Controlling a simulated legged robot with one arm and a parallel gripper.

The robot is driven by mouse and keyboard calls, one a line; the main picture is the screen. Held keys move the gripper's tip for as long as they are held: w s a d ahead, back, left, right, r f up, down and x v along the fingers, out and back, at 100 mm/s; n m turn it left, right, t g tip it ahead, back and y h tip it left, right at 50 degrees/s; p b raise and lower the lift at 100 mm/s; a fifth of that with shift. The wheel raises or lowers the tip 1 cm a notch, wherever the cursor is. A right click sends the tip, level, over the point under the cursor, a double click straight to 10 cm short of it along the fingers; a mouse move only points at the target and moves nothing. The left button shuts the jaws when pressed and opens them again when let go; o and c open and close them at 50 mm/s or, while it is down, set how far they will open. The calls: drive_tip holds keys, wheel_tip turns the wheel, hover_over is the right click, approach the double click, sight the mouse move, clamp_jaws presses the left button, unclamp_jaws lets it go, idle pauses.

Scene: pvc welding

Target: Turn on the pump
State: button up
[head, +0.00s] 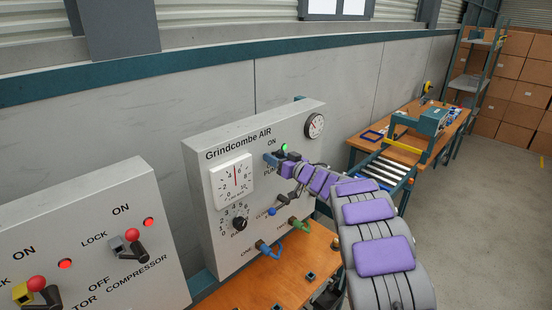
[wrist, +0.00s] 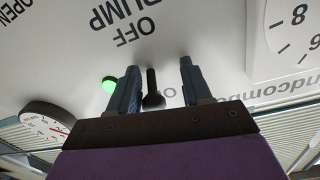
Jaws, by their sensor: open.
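The pump switch is a small black lever (wrist: 151,88) on the white "Grindcombe AIR" panel (head: 262,128). In the upside-down wrist view its rounded end lies on the side of the partly hidden "ON" label, away from the "OFF" and "PUMP" lettering. A green lamp (wrist: 110,85) beside the switch is lit; it also shows in the head view (head: 284,147). My gripper (wrist: 158,82) is open, one finger on each side of the lever, with gaps visible. In the head view my gripper (head: 275,160) covers the switch and part of its labels.
The panel has two gauges, a black dial (head: 239,223) and blue (head: 270,249) and green (head: 299,225) valve handles below. A compressor panel (head: 90,245) with two lit red lamps stands left. A workbench (head: 405,150) stands behind right; open floor lies right.

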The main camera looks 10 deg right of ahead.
drive_tip(key=shift+o, duration=0.4)
drive_tip(key=shift+d+r, duration=0.15)
drive_tip(key=shift+d, duration=0.55)
drive_tip(key=shift+d+r, duration=0.1)
drive_tip(key=shift+d, duration=0.6)
drive_tip(key=shift+a+f, duration=0.1)
drive_tip(key=shift+a, duration=0.8)
drive_tip(key=c, duration=0.5)
drive_tip(key=shift+d, duration=0.2)
drive_tip(key=c, duration=0.4)
drive_tip(key=shift+d, duration=0.1)
clamp_jaws()
drive_tip(key=shift+r+p, duration=0.4)
drive_tip(key=shift+p, duration=0.85)
drive_tip(key=shift+r+h+p, duration=0.15)
drive_tip(key=shift+h+p, duration=0.15)
drive_tip(key=shift+p, duration=0.8)
unclamp_jaws()
drive_tip(key=r+g+p, duration=0.1)
drive_tip(key=p, duration=0.4)
drive_tip(key=shift+w+h, duration=0.15)
drive_tip(key=shift+h, duration=0.15)
drive_tip(key=shift+f+g+p, duration=0.2)
drive_tip(key=shift+g+p, duration=0.1)
drive_tip(key=shift+p, duration=0.8)
clamp_jaws()
drive_tip(key=shift+f, duration=0.25)
